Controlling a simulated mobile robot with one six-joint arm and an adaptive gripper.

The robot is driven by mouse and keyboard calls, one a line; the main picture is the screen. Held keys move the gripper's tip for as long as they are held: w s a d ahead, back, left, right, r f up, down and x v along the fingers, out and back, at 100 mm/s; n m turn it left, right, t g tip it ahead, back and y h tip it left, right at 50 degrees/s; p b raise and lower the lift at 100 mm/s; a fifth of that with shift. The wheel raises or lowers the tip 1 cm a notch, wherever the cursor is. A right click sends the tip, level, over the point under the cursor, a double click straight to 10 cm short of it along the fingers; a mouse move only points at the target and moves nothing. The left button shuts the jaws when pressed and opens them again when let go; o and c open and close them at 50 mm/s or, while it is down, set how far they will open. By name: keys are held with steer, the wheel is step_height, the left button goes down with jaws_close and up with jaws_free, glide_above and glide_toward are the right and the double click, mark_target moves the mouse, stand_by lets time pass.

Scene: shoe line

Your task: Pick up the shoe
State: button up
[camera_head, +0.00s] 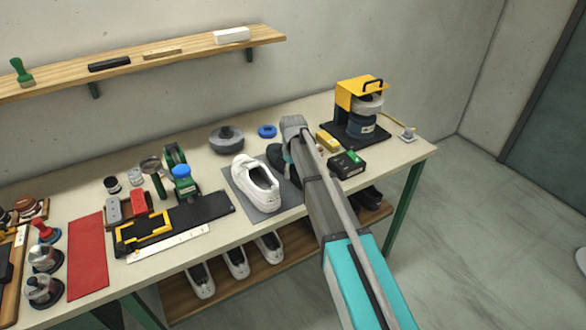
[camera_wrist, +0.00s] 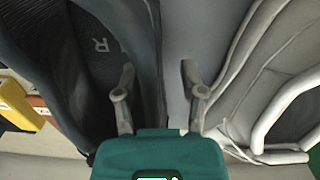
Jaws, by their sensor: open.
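A white shoe (camera_head: 243,173) sits on a grey mat (camera_head: 270,216) on the workbench, its opening facing up. A dark shoe (camera_head: 276,158) is just right of it, partly hidden by my arm. In the wrist view the dark shoe (camera_wrist: 92,45), with an "R" on its insole, fills the left, and the white shoe (camera_wrist: 262,75) fills the right. My gripper (camera_wrist: 158,78) is open, its left finger over the dark shoe's near side and its right finger beside the white shoe. Nothing shows held between the fingers. I cannot tell whether they touch either shoe. My arm hides the gripper in the head view.
A yellow-topped machine (camera_head: 360,110) stands at the back right. A green-black box (camera_head: 347,164) and a yellow block (camera_head: 327,140) are right of my arm. A round grey pot (camera_head: 226,140) is behind the white shoe. Tools crowd the left. Several shoes stand on the lower shelf (camera_head: 182,294).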

stand_by(0.5)
jaws_close()
